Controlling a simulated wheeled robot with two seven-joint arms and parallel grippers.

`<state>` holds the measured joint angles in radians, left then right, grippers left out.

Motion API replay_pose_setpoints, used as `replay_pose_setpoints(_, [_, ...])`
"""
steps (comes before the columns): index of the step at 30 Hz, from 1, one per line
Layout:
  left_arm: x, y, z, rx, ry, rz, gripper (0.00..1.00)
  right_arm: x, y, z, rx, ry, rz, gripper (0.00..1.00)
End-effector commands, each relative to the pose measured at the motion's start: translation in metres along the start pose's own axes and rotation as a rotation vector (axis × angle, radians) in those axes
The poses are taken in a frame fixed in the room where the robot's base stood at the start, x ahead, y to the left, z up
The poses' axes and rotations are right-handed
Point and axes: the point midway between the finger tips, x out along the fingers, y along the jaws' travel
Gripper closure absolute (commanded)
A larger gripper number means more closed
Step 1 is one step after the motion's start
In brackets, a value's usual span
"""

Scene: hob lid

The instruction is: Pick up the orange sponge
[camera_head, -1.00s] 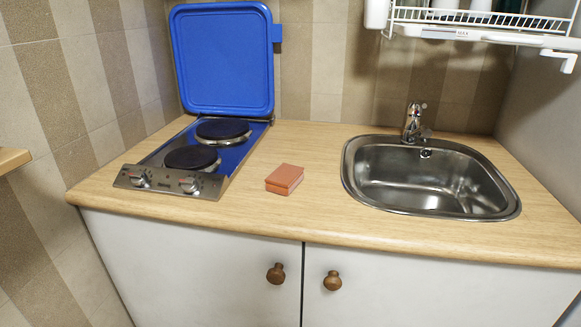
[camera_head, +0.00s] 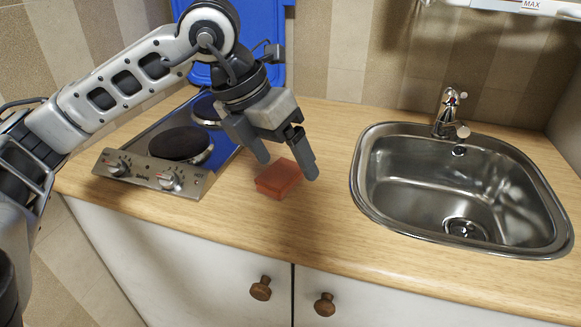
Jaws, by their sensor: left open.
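The orange sponge (camera_head: 277,180) lies flat on the wooden worktop between the hob and the sink. My left gripper (camera_head: 288,169) comes in from the upper left with its fingers pointing down. It is open, with one finger at the sponge's far left and the other over its right side. The fingers appear around or just above the sponge; I cannot tell whether they touch it. My right gripper is not in view.
The hob (camera_head: 180,144) with two plates stands left of the sponge, its blue lid (camera_head: 262,30) raised behind my arm. The steel sink (camera_head: 440,180) with a tap (camera_head: 447,112) is on the right. Worktop (camera_head: 325,225) in front of the sponge is clear.

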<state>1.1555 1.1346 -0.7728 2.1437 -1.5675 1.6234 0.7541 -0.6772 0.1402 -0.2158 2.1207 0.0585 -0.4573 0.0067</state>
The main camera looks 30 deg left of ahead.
Motion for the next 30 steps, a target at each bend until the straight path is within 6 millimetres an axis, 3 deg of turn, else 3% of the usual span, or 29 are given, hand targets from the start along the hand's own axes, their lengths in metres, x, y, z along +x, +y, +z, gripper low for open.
replay_pose_setpoints(1, [-0.017,0.020,0.004,-0.031,-0.032,0.098,0.18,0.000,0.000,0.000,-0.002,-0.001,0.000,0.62])
replay_pose_setpoints(3, [-0.032,0.039,0.006,-0.067,-0.055,0.190,0.18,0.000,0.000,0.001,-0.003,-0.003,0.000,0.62])
replay_pose_setpoints(7, [-0.037,0.056,0.007,-0.102,-0.071,0.264,0.18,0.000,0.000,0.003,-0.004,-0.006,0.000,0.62])
replay_pose_setpoints(21, [0.048,0.080,0.013,-0.101,-0.069,0.264,0.18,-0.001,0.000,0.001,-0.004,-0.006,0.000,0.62])
replay_pose_setpoints(30, [0.068,0.087,0.020,-0.101,-0.071,0.263,0.18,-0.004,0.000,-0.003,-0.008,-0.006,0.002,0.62])
